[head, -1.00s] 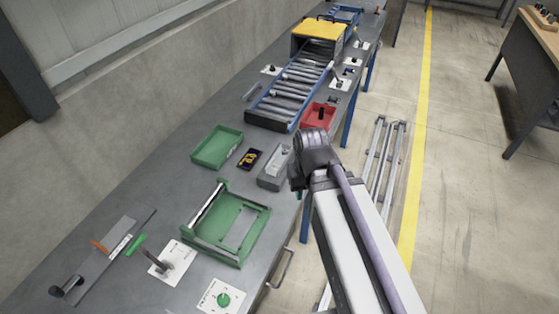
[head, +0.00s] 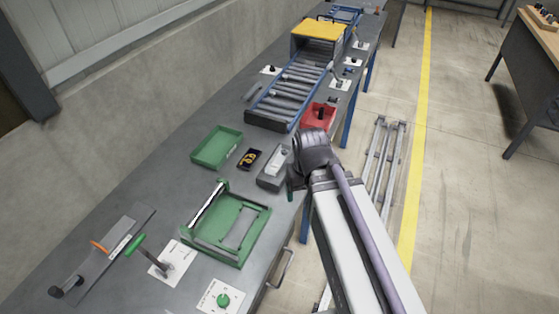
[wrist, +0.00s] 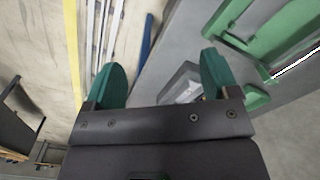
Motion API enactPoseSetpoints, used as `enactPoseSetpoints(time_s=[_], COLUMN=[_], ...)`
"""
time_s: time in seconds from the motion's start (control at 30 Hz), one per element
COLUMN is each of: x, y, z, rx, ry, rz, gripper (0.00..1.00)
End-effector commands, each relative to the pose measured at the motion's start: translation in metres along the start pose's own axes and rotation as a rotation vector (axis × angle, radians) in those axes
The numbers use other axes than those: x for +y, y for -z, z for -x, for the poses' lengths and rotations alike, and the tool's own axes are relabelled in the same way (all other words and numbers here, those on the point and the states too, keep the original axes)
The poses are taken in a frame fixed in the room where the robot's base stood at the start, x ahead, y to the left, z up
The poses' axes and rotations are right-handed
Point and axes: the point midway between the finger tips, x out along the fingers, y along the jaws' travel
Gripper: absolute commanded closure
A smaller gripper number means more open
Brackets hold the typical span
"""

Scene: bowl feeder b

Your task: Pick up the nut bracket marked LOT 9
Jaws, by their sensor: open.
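No LOT 9 marking is legible in either view, so I cannot tell which piece is the nut bracket. A grey box (head: 272,180) with a pale piece (head: 277,162) in it stands near the bench's front edge. A small dark piece with yellow marking (head: 250,159) lies just left of it. My gripper (wrist: 164,62) is open, its two green fingers apart with nothing held. In the head view a green fingertip (head: 290,190) shows beside the grey box, over the bench edge. In the wrist view the grey box (wrist: 184,84) appears between the fingers, beyond them.
A green tray (head: 217,150) and a green fixture (head: 215,250) stand on the bench (head: 165,195). A red bin (head: 316,118) and a roller conveyor (head: 290,92) lie farther back. Bare bench lies left of the green tray.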

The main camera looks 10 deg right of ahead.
Motion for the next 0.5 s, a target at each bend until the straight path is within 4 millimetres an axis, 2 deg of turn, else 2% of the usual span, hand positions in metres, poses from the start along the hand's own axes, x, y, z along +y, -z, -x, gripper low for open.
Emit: enactPoseSetpoints(time_s=[0.07,0.17,0.2,0.3,0.33,0.4,0.5], x=[-0.003,-0.008,-0.011,-0.017,-0.018,-0.019,-0.018], y=[0.031,0.112,0.149,0.229,0.249,0.272,0.265], z=[-0.005,-0.011,-0.013,-0.015,-0.015,-0.014,-0.014], rx=[0.001,0.001,0.001,0.000,0.000,0.000,0.000], ry=[0.000,0.000,0.000,0.001,0.001,0.001,0.001], rz=[0.006,-0.041,-0.097,-0.287,-0.351,-0.492,-0.601], gripper=[0.19,0.19,0.19,0.19,0.19,0.19,0.19])
